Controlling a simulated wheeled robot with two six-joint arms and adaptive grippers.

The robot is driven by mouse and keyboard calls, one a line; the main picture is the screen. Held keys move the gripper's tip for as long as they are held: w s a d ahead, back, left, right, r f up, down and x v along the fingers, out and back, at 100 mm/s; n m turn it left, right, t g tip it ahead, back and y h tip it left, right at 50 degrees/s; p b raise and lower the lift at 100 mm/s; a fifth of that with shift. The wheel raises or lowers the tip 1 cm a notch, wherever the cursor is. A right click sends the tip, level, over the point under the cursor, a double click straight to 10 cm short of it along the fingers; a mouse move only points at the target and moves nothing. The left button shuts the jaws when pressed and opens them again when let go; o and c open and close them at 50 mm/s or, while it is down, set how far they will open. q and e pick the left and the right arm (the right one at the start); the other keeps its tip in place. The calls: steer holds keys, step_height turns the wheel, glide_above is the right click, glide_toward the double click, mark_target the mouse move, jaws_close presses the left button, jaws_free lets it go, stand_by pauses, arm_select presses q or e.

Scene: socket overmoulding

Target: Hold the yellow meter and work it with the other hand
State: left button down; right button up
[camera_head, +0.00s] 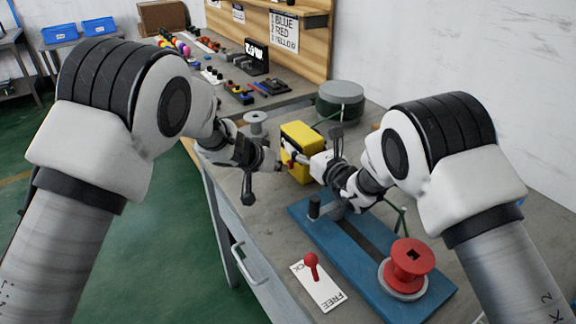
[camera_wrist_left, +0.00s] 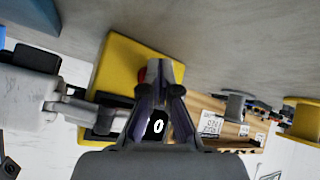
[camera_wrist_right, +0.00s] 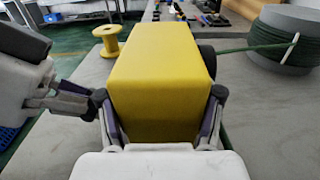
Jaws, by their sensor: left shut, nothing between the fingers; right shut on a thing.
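The yellow meter (camera_head: 299,138) is a box above the workbench. My right gripper (camera_head: 318,163) is shut on it; in the right wrist view the fingers (camera_wrist_right: 163,128) press on both sides of the yellow meter (camera_wrist_right: 158,75). My left gripper (camera_head: 276,163) is shut and empty, close to the meter's front. In the left wrist view its closed fingertips (camera_wrist_left: 163,85) lie in front of the yellow meter (camera_wrist_left: 118,62), beside a red part (camera_wrist_left: 142,75). A dark display (camera_wrist_left: 157,127) reads "0". Whether the fingertips touch the meter is unclear.
A blue fixture board (camera_head: 345,262) with a red spool (camera_head: 408,262) lies on the bench nearer me. A red lever on a white plate (camera_head: 316,286) stands beside it. A green cable drum (camera_head: 340,101) and a spool (camera_head: 257,123) stand behind. Small parts crowd the far bench.

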arm_select(q)
steer(key=shift+s+a, duration=0.4)
steer(key=shift+a, duration=0.2)
steer(key=shift+s+a, duration=0.7)
steer(key=shift+a, duration=0.35)
steer(key=shift+s+a, duration=0.7)
steer(key=shift+a, duration=0.3)
arm_select(e)
steer(key=o, duration=1.4)
